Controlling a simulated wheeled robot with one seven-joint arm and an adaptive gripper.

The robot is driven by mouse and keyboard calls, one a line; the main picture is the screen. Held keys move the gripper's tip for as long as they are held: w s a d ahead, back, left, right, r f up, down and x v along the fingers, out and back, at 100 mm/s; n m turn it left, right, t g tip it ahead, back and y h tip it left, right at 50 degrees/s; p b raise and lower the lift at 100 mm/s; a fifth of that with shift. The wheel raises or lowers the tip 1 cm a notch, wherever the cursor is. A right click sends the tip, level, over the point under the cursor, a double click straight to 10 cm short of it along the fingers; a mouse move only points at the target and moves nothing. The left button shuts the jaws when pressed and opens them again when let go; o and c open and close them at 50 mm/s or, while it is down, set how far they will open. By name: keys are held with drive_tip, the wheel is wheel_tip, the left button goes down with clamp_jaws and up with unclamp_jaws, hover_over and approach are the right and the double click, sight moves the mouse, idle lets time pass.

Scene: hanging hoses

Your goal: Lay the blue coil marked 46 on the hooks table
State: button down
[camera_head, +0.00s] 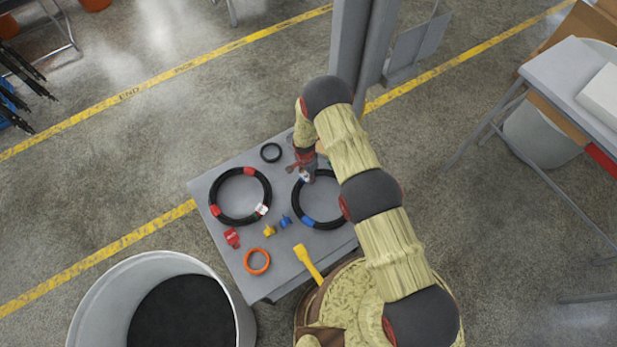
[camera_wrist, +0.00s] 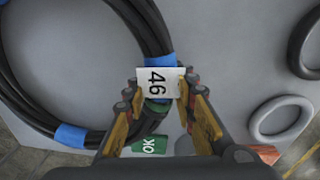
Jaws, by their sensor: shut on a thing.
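The blue coil marked 46 is a black hose ring (camera_head: 295,208) with blue bands, at the right side of a small grey table (camera_head: 206,187). It also shows in the wrist view (camera_wrist: 28,112), with a white 46 tag (camera_wrist: 157,83) and a green OK tag (camera_wrist: 150,145). My gripper (camera_head: 306,174) is shut on the coil's edge by the tag; in the wrist view its fingers (camera_wrist: 161,98) stand on both sides of it. The coil looks flat on or just above the tabletop; I cannot tell which. My arm covers part of its right side.
A black coil with red bands (camera_head: 266,187) lies to the left. A small black ring (camera_head: 271,160), an orange ring (camera_head: 257,271), red (camera_head: 232,238), yellow and blue small parts and a yellow tool (camera_head: 308,262) share the table. A grey bin (camera_head: 90,305) stands front left; hoses hang far left.

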drive_tip(key=shift+s+d+f, duration=0.1)
drive_tip(key=shift+s+f, duration=0.15)
drive_tip(key=shift+s, duration=0.05)
drive_tip(key=c, duration=1.4)
unclamp_jaws()
drive_tip(key=shift+f, duration=0.1)
drive_tip(key=r, duration=1)
drive_tip(key=shift+w+a+r, duration=0.25)
drive_tip(key=shift+a+r, duration=0.05)
drive_tip(key=shift+r, duration=0.05)
drive_tip(key=shift+r+p, duration=0.7)
drive_tip(key=shift+r, duration=3.5)
